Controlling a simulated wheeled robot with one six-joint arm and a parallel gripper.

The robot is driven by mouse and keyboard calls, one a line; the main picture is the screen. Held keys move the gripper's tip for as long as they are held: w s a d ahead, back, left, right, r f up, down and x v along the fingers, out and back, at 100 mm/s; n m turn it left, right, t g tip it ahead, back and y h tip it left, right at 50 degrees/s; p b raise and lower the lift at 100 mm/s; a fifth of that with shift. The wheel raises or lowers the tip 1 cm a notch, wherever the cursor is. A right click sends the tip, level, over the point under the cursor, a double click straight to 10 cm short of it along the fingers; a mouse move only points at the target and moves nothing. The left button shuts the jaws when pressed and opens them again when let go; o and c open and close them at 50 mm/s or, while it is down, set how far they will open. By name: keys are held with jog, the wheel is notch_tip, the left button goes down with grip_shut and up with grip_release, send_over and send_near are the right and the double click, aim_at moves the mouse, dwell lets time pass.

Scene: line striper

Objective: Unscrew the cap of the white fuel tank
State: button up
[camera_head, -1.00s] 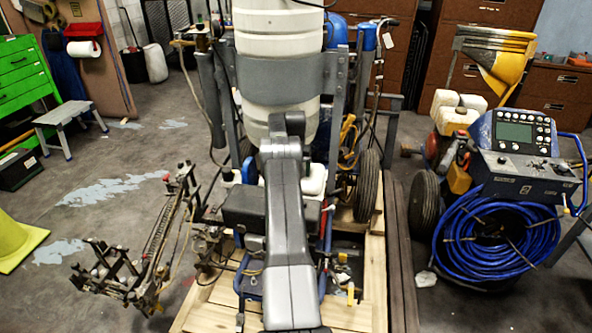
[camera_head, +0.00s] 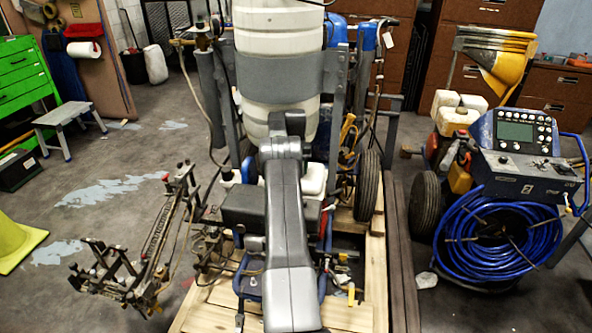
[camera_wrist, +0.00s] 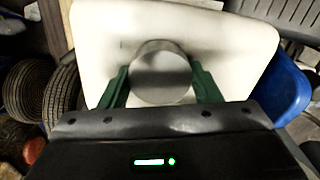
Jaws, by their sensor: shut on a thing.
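The white fuel tank (camera_wrist: 225,45) fills the upper middle of the wrist view. Its round grey cap (camera_wrist: 160,72) stands between the two green fingers of my gripper (camera_wrist: 162,85). The fingers are shut on the cap, one on its left side and one on its right. In the head view a small part of the white fuel tank (camera_head: 314,180) shows just right of my arm. My arm hides the cap and my gripper there.
A large white barrel (camera_head: 280,45) stands upright behind my arm. A black tyre (camera_head: 367,185) is right of the tank. A wooden pallet (camera_head: 345,316) lies beneath the machine. A second machine with a blue hose coil (camera_head: 500,240) stands at the right. Open floor lies to the left.

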dwell(0.3)
jog(key=shift+n, duration=1.7)
jog(key=shift+n+b, duration=0.35)
jog(key=shift+n, duration=1.45)
jog(key=shift+n, duration=1.7)
